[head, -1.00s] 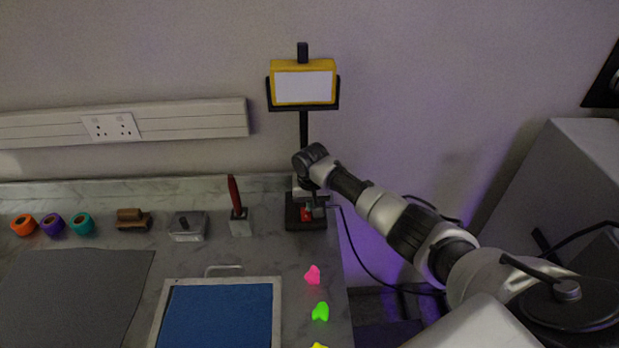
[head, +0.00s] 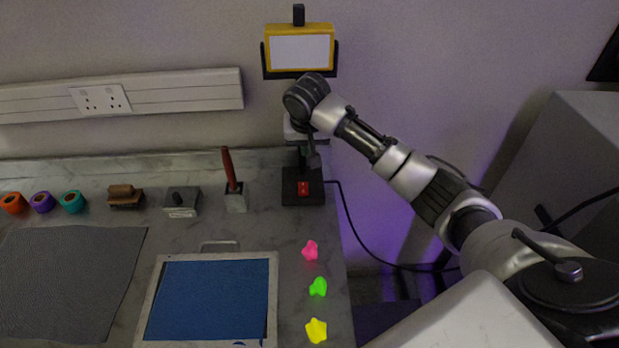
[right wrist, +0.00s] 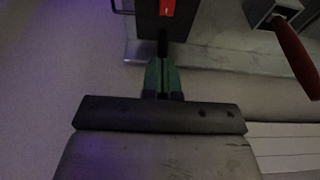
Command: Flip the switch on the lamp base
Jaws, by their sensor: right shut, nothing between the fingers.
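The lamp has a yellow-framed head with a pale panel (head: 300,53) on a dark post. Its dark square base (head: 289,198) stands at the back right of the worktop. The red switch (head: 303,188) on the base is in plain view, and it also shows at the top of the right wrist view (right wrist: 167,7). My right gripper (head: 314,160) is above the base, apart from the switch. In the right wrist view its green fingers (right wrist: 163,70) are together and empty, pointing toward the base. I cannot tell the switch's position. My left gripper is not in view.
A red-handled tool (head: 230,168) stands left of the lamp base, beside a grey block-like tool (head: 181,201). A blue framed screen (head: 207,300) and pink (head: 310,250), green (head: 318,287) and yellow (head: 316,330) pieces lie in front. The lamp's cable (head: 349,218) hangs off the right edge.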

